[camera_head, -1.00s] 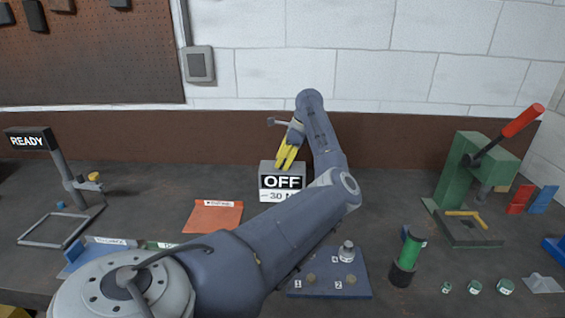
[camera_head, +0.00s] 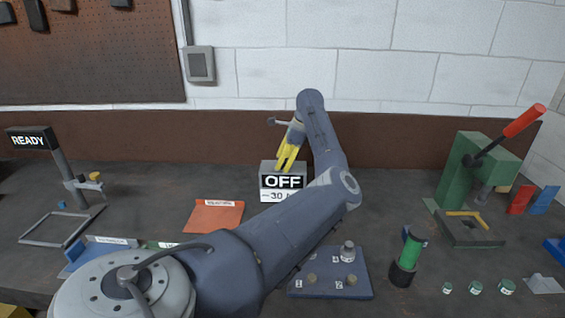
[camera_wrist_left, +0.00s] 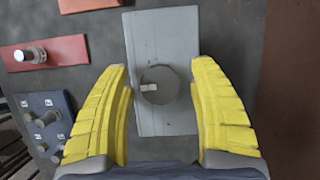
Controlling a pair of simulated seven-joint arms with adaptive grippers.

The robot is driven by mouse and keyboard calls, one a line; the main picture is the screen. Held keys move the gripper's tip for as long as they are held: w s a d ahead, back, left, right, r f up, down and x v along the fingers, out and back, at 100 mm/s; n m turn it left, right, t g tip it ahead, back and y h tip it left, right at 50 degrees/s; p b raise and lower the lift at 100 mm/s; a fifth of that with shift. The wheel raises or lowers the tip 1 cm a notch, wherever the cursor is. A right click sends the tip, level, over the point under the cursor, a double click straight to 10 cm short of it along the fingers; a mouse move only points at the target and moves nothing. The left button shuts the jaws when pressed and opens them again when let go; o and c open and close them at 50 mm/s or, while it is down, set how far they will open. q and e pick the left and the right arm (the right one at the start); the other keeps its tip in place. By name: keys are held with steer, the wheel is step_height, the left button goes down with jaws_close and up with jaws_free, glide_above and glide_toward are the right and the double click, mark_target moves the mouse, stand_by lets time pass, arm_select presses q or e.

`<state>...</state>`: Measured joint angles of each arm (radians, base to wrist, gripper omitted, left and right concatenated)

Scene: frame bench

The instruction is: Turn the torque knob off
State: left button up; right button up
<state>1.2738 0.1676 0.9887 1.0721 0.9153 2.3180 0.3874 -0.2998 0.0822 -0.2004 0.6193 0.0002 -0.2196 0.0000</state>
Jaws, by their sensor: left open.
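The torque box (camera_head: 267,168) is a grey block at the back middle of the bench, with a front display reading OFF and a partly covered line that starts with 30. In the left wrist view its grey top (camera_wrist_left: 160,35) carries a round dark grey knob (camera_wrist_left: 158,78) with a pale pointer mark at its lower left. My left gripper (camera_head: 285,166) has yellow fingers pointing down over the box. In the left wrist view the fingers (camera_wrist_left: 162,68) are apart, one on each side of the knob, with gaps showing. My right gripper is not in view.
My left arm crosses the middle of the bench. An orange mat (camera_head: 213,217) lies left of the box. A blue numbered board (camera_head: 325,287), a green cylinder (camera_head: 413,250) and a green press (camera_head: 453,170) with a red handle stand to the right. A READY sign (camera_head: 32,140) stands far left.

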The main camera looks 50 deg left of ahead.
arm_select(q)
steer(key=v, duration=1.2)
steer(key=shift+s, duration=0.1)
